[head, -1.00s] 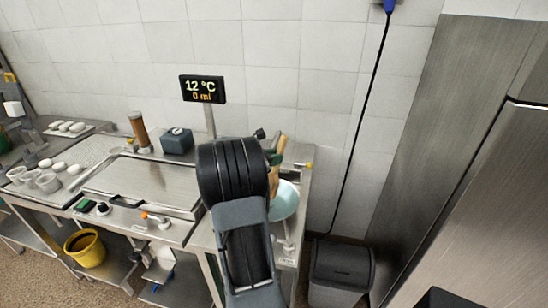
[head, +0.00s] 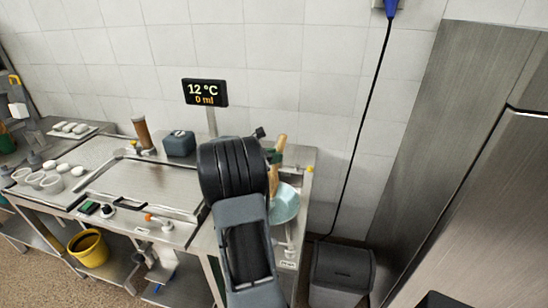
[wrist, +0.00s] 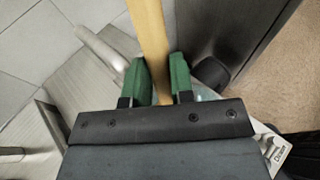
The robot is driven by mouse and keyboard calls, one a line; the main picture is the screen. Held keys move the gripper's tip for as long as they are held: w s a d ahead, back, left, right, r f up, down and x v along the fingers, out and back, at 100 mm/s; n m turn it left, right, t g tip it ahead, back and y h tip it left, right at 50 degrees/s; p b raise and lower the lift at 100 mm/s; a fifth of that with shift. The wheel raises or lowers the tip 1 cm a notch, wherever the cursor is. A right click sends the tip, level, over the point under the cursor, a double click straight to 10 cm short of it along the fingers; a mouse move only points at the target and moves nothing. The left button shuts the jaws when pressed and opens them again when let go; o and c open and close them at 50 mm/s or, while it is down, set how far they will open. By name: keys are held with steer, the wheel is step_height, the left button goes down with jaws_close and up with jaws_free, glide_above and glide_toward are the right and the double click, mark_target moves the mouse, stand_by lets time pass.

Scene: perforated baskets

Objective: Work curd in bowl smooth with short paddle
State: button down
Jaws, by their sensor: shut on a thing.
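My gripper (wrist: 160,82) has green finger pads and is shut on the wooden handle of the paddle (wrist: 149,28) in the wrist view. In the head view the light wooden paddle (head: 274,180) shows just right of my arm, above the bowl. The pale blue bowl (head: 286,203) stands at the right end of the metal bench, partly hidden behind my arm. The curd inside it cannot be made out. Whether the paddle's lower end touches anything inside the bowl is hidden.
A metal tray (head: 140,188) lies on the bench to the left, with white cups (head: 50,184) beyond it. A display (head: 205,92) on a post reads 12 °C and 0 ml. A grey bin (head: 342,270) stands on the floor at right. A yellow bucket (head: 88,248) sits on the lower shelf.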

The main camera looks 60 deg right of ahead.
mark_target(281, 137)
steer(key=shift+r+p, duration=2.65)
steer(key=shift+r, duration=1.15)
steer(key=shift+f, duration=0.25)
steer(key=shift+s+f+b, duration=0.1)
steer(key=shift+f+b, duration=2.75)
steer(key=shift+f, duration=0.8)
steer(key=shift+f+b, duration=0.5)
steer(key=shift+f, duration=0.25)
steer(key=shift+s+a, duration=0.1)
steer(key=shift+s, duration=0.1)
steer(key=shift+s+a, duration=0.2)
steer(key=shift+s, duration=0.1)
steer(key=shift+w+d, duration=0.35)
steer(key=shift+w, duration=0.3)
